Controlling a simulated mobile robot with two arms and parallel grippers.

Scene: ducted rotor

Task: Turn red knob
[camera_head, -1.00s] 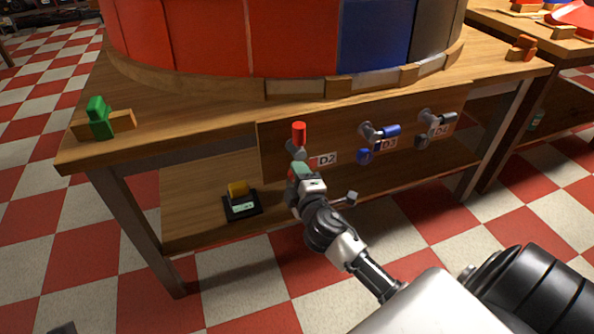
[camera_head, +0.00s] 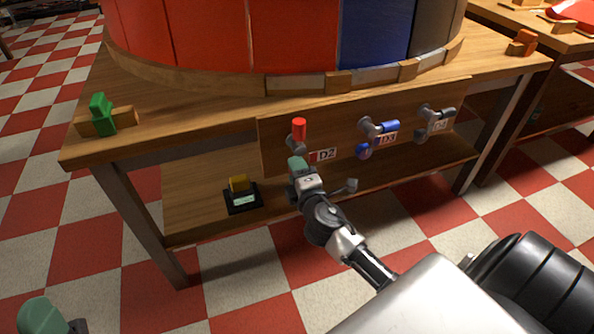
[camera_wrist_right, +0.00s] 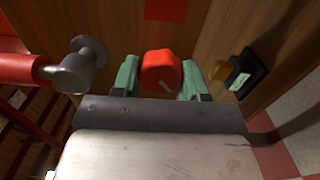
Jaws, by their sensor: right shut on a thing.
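The red knob (camera_wrist_right: 161,73) sits between the green fingertips of my right gripper (camera_wrist_right: 160,80) in the right wrist view, and the gripper is shut on it. In the head view my right gripper (camera_head: 297,167) is at the panel under the tabletop, by the D2 label (camera_head: 323,155), and hides this knob. A red handle (camera_head: 299,129) on a grey mount stands upright just above it. The handle also shows at the left of the right wrist view (camera_wrist_right: 20,69). My left gripper (camera_head: 42,315) shows only partly at the lower left corner; its opening cannot be told.
Blue handle (camera_head: 386,127) and blue knob (camera_head: 363,151) are at D3, with grey ones at D4 (camera_head: 437,112). A yellow block on a black base (camera_head: 243,197) sits on the lower shelf. A green block (camera_head: 101,113) is on the tabletop's left end.

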